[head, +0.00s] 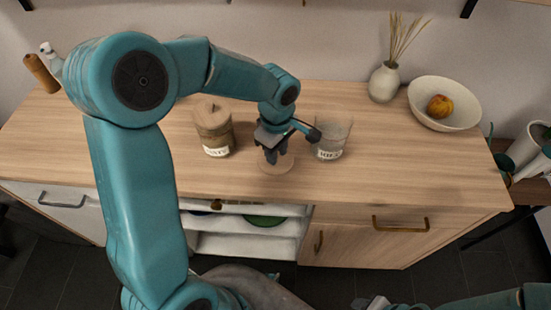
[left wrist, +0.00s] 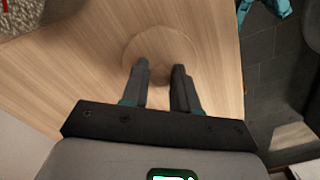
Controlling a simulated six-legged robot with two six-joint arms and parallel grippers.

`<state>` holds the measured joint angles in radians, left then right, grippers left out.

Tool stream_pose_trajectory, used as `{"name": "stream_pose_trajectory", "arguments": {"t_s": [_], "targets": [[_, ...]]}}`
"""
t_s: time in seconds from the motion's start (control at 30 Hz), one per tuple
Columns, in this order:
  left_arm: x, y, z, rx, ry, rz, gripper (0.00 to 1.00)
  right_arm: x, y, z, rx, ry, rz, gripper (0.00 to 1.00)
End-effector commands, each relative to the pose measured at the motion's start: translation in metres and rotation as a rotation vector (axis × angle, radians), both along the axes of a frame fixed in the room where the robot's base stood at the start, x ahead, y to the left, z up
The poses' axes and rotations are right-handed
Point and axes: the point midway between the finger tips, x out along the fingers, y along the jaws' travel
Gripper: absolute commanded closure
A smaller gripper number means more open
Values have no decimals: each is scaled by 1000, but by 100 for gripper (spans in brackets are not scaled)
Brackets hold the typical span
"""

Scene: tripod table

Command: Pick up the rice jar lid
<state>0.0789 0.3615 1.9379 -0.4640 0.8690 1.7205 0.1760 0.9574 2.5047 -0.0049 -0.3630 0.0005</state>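The rice jar lid (head: 279,167), a flat round wooden disc, lies on the wooden counter between two jars. The rice jar (head: 331,143), clear glass with a white label, stands uncovered to its right. My left gripper (head: 273,157) points down over the lid. In the left wrist view my left gripper (left wrist: 161,66) has its two fingers apart over the near part of the lid (left wrist: 160,38), with a clear gap between them. Whether the fingertips touch the lid, I cannot tell. My right gripper (head: 372,303) shows only partly at the bottom edge; its fingers are unclear.
A lidded jar (head: 214,132) with brown contents stands left of my left gripper. A vase (head: 384,83) with dry stems and a white bowl (head: 445,110) with a fruit stand at the back right. The counter's front edge is close to the lid.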

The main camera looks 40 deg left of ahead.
Motion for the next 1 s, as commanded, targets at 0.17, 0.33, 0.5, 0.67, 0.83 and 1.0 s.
{"name": "stream_pose_trajectory", "arguments": {"t_s": [0.17,0.33,0.5,0.67,0.83,1.0], "targets": [[0,0,0,0,-1,0,100,0,0,0,0,0,0,57],[0,0,1,0,-1,0,100,0,0,0,0,0,0,57],[1,0,8,0,-2,1,100,0,0,0,0,0,0,57],[1,0,33,1,-6,0,100,0,0,1,0,0,0,57],[2,0,82,0,-9,1,100,0,0,4,0,0,0,57],[1,0,136,0,-7,0,100,0,0,9,0,0,0,57]]}}
